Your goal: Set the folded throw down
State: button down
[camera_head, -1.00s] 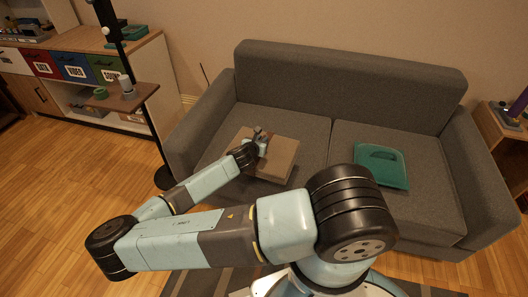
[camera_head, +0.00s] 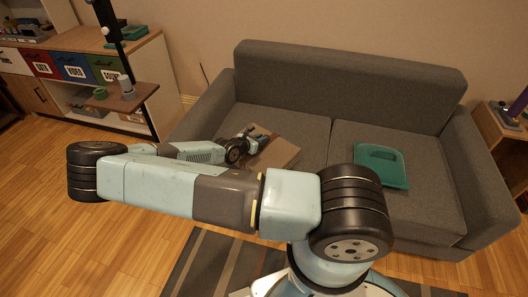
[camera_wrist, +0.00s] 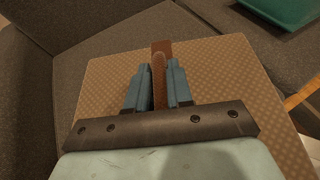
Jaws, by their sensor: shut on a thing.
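The folded throw (camera_head: 279,154) is a flat tan block with a small dotted pattern. A brown strap (camera_wrist: 161,50) runs over its top in the wrist view. It is over the left seat of the grey sofa in the head view; I cannot tell whether it touches the seat. My gripper (camera_head: 256,142) reaches it from the left. In the wrist view my gripper (camera_wrist: 160,82) is shut on the strap, with a finger on either side. The throw's broad patterned face (camera_wrist: 218,75) spreads behind the fingers. Its underside is hidden.
The grey sofa (camera_head: 350,85) has a backrest behind and armrests at both sides. A teal flat item (camera_head: 381,166) lies on its right seat. A side table (camera_head: 120,97) with a cup and green mug stands left of the sofa. A striped rug (camera_head: 210,262) lies in front.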

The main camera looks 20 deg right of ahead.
jog(key=shift+w+a+r, duration=0.15)
jog(key=shift+w+a, duration=0.2)
jog(key=shift+w, duration=0.15)
jog(key=shift+w+a, duration=0.15)
jog(key=shift+w, duration=0.15)
jog(key=w+f, duration=0.1)
jog(key=w, duration=0.2)
jog(key=w+a+f, duration=0.1)
jog(key=w, duration=0.2)
jog(key=w+f, duration=0.2)
jog(key=shift+w+a+f, duration=0.1)
jog(key=shift+w+a, duration=0.3)
jog(key=w+f, duration=0.2)
jog(key=f, duration=0.1)
jog(key=w+f, duration=0.1)
jog(key=shift+w+a+f, duration=0.2)
jog(key=shift+a+f, duration=0.05)
jog(key=shift+a, duration=0.15)
jog(key=shift+w+a+f, duration=0.1)
jog(key=shift+w+f, duration=0.25)
jog(key=shift+f, duration=1.8)
jog(key=c, duration=1)
grip_release()
jog(key=shift+w, duration=0.1)
